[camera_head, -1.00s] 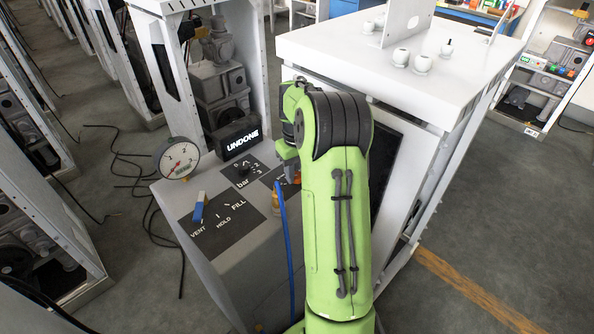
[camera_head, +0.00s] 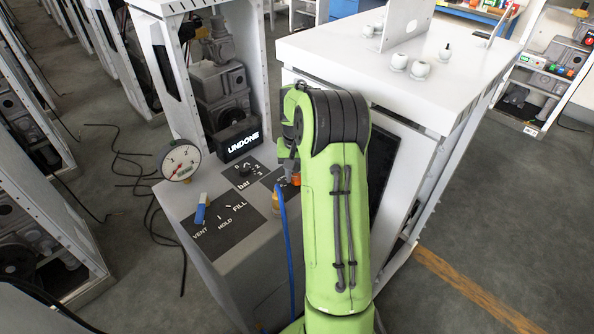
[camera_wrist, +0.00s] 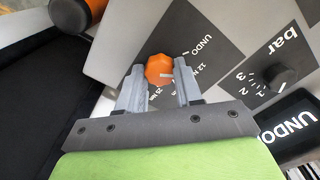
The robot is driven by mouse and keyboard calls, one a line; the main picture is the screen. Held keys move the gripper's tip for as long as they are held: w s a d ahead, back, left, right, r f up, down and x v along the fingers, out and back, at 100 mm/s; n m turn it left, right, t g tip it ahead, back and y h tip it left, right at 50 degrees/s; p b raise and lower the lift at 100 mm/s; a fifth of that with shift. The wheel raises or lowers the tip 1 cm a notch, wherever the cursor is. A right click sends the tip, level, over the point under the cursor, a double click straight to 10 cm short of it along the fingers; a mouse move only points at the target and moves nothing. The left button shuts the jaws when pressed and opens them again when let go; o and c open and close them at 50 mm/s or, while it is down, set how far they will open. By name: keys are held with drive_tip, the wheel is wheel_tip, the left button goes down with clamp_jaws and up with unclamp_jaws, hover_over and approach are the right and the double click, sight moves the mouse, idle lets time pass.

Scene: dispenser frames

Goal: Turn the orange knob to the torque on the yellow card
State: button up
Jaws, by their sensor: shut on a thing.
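The orange knob (camera_wrist: 159,69) is a faceted cap on a dark panel printed with "UNDO" and torque marks, of which "12 N" and "25 N" can be partly read. My gripper (camera_wrist: 161,76) is shut on it, with one grey finger on each side. A short pale line shows on the knob near its lower edge. In the head view a little orange (camera_head: 296,180) shows beside my gripper (camera_head: 287,168), and my arm covers most of that panel. I cannot see a yellow card in either view.
A blue hose (camera_head: 284,235) runs by my arm. A white-topped cabinet (camera_head: 330,50) stands close on the right.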

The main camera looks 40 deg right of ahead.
sight(297, 177)
drive_tip(key=shift+r+m, duration=0.1)
drive_tip(key=shift+m, duration=0.9)
drive_tip(key=o, duration=1)
drive_tip(key=shift+o, duration=0.2)
wheel_tip(297, 177, up, 16)
drive_tip(key=p, duration=0.5)
